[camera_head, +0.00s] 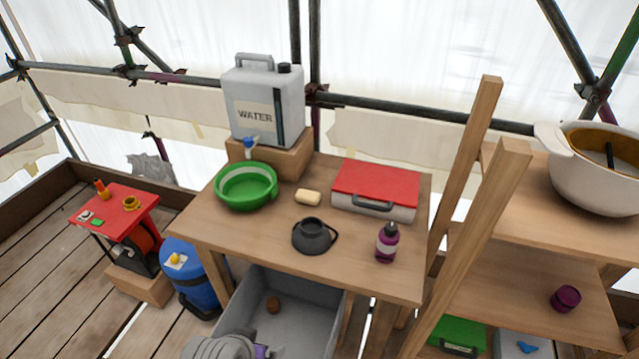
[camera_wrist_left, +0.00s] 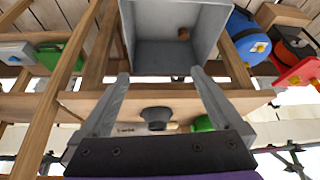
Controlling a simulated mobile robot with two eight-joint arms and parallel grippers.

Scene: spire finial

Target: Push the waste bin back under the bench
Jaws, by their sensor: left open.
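The waste bin is an open grey box (camera_head: 325,315) under the front of the wooden bench (camera_head: 265,225), its front part showing past the bench edge. A small brown lump (camera_head: 273,304) lies inside it. In the left wrist view, which is upside down, the bin (camera_wrist_left: 170,55) appears beyond the fingertips of my left gripper (camera_wrist_left: 160,76). The two fingers are spread with nothing between them; I cannot tell whether they touch the bin. In the head view part of my left arm shows at the bottom edge, overlapping the bin's near side. My right gripper is out of view.
A blue drum (camera_head: 190,275) stands left of the bin, beside the bench leg. A wooden shelf (camera_head: 535,285) with upright posts is close on the right.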

